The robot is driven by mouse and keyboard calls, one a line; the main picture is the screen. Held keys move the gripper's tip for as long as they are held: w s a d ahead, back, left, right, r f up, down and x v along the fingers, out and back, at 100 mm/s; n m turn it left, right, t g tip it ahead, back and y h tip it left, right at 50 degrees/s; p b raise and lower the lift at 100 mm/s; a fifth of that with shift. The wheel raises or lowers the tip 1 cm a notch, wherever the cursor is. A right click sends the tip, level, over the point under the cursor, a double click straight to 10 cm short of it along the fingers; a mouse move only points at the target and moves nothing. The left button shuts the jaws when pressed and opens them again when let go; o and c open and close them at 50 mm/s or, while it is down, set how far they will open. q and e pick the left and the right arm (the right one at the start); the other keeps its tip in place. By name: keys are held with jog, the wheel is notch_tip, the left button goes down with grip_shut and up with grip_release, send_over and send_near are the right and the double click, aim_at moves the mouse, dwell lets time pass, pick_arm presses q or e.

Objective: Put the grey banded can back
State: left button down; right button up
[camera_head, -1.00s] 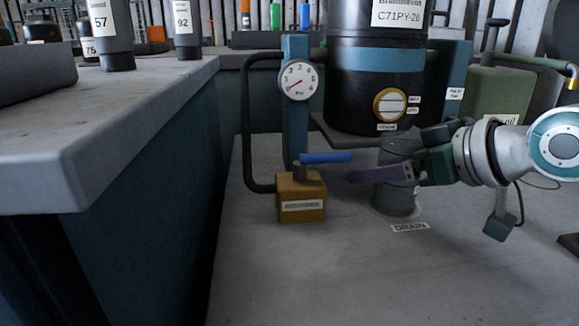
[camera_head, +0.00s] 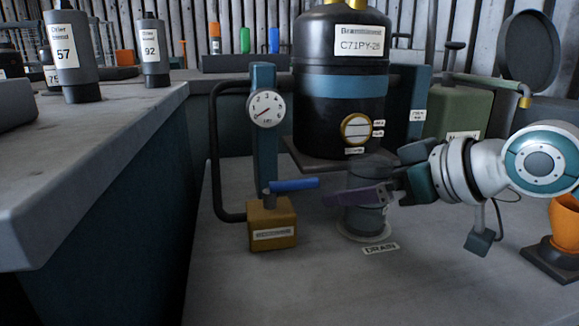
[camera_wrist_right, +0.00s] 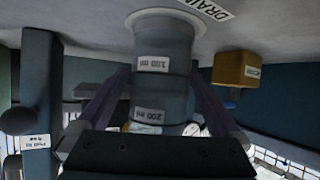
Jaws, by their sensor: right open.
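The grey can (camera_head: 366,218) with bands stands upright at the DRAIN label, on a pale ring under the black tank (camera_head: 340,112). In the right wrist view the can (camera_wrist_right: 162,55) shows upside down, with 100 ml and 200 ml labels on its bands. My right gripper (camera_head: 350,195) is at the can's upper part, coming from the right. Its purple fingers are open, one on each side of the can; the right wrist view shows these fingers (camera_wrist_right: 160,100) too. I cannot tell whether they touch it. My left gripper is not in view.
A gauge post (camera_head: 264,130) and a yellow-brown block (camera_head: 271,228) with a blue lever (camera_head: 294,184) stand close left of the can. Grey bottles marked 57 (camera_head: 72,55) and 92 (camera_head: 152,50) stand on the left bench (camera_head: 120,130). An orange cup (camera_head: 566,222) is at right.

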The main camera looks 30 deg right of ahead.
jog(key=p+v, duration=0.4)
jog(key=v, duration=0.6)
jog(key=shift+s, duration=0.2)
jog(key=shift+r, duration=0.1)
